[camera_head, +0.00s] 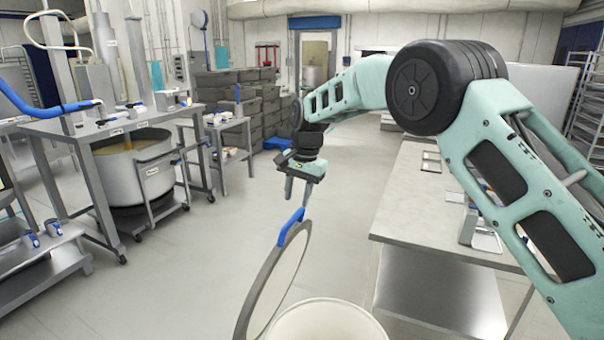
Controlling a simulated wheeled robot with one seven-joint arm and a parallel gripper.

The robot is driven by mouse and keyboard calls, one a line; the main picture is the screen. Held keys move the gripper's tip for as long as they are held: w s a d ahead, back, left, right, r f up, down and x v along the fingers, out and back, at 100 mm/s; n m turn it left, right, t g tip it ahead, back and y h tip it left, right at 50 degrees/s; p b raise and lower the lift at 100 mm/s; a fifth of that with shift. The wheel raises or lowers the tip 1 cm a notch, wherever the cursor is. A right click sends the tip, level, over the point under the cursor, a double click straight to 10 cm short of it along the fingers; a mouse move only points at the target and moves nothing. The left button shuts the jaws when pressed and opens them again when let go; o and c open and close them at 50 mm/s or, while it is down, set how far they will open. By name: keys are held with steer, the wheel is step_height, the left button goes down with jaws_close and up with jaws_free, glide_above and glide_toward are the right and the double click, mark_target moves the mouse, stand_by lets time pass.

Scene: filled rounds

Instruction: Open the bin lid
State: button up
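A round bin (325,325) with a pale inside stands at the bottom edge of the view, partly cut off. Its lid (283,270) is swung up and stands steeply tilted at the bin's left side, so the bin's mouth is uncovered. A blue handle (291,226) sits on the lid's upper edge. My gripper (297,198) points down just above the handle, with its two fingers apart and nothing seen between them. I cannot tell whether a fingertip touches the handle.
A grey worktable (440,205) with small items stands to the right, beneath my arm. On the left are a metal stand and a large wheeled vat (140,175). Dark stacked crates (245,100) stand at the back. The floor (190,270) left of the lid is clear.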

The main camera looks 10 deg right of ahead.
step_height(320, 180, up, 9)
steer(key=d+b, duration=0.1)
steer(key=shift+s+b, duration=0.3)
steer(key=shift+s, duration=0.1)
steer(key=shift+d, duration=0.1)
steer(key=s+a+f+n+b, duration=0.1)
steer(key=s+a+f+n, duration=0.15)
steer(key=s, duration=0.55)
steer(key=s+a+f+n+g+b, duration=0.1)
steer(key=s+f+n, duration=0.15)
steer(key=s, duration=0.55)
steer(key=s+a+f+n+b, duration=0.1)
steer(key=s+a+n+b, duration=0.15)
steer(key=s, duration=0.45)
steer(key=s+d+f+n, duration=0.2)
steer(key=s+f, duration=0.1)
steer(key=s, duration=0.4)
steer(key=s+d+f+n, duration=0.2)
steer(key=s+d+f, duration=0.1)
steer(key=s, duration=0.4)
steer(key=s+d+f+n+b, duration=0.1)
steer(key=s+d+f+n, duration=0.2)
steer(key=s, duration=0.5)
steer(key=shift+f+h, duration=0.25)
steer(key=shift+h, duration=0.15)
